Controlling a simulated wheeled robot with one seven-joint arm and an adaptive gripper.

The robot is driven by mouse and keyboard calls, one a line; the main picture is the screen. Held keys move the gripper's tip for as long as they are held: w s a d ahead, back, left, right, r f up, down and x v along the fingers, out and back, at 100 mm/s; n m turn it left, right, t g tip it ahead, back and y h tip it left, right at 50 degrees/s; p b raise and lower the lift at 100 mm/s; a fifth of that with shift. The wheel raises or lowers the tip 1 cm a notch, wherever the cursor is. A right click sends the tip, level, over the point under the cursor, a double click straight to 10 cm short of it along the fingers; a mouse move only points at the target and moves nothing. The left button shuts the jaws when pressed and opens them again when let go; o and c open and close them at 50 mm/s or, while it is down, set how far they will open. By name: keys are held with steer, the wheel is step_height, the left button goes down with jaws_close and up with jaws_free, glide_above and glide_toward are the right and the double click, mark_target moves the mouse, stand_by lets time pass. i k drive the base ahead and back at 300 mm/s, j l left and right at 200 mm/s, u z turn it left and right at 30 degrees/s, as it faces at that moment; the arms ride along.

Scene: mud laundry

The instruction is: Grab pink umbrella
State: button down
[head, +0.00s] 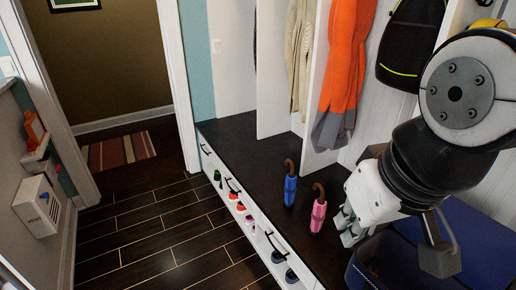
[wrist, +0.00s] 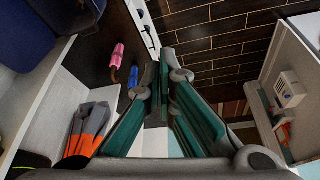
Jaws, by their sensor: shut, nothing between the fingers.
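The pink umbrella (head: 318,214) stands folded on the dark bench top, its brown hooked handle up. In the wrist view the pink umbrella (wrist: 117,58) lies left of my fingers, clear of them. My gripper (head: 349,230) is just right of the pink umbrella in the head view, with a gap between them. In the wrist view my gripper (wrist: 167,76) shows two green-padded fingers, shut and empty. The fingertips are partly hidden by the arm in the head view.
A blue umbrella (head: 290,190) stands left of and behind the pink one on the bench (head: 245,150). An orange and grey coat (head: 343,75) and a black backpack (head: 413,40) hang behind. A dark blue item (head: 475,245) is at lower right. Shoes sit in cubbies below the bench edge.

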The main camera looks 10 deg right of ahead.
mark_target(318, 214)
steer(key=i+j, duration=0.5)
steer(key=i+j+z, duration=0.15)
steer(key=i+j, duration=0.15)
steer(key=i+j+z, duration=0.1)
steer(key=i+j, duration=0.15)
steer(key=j, duration=0.15)
steer(key=i+j+z, duration=0.25)
steer(key=i+j, duration=0.2)
steer(key=j, duration=0.35)
steer(key=z, duration=1.85)
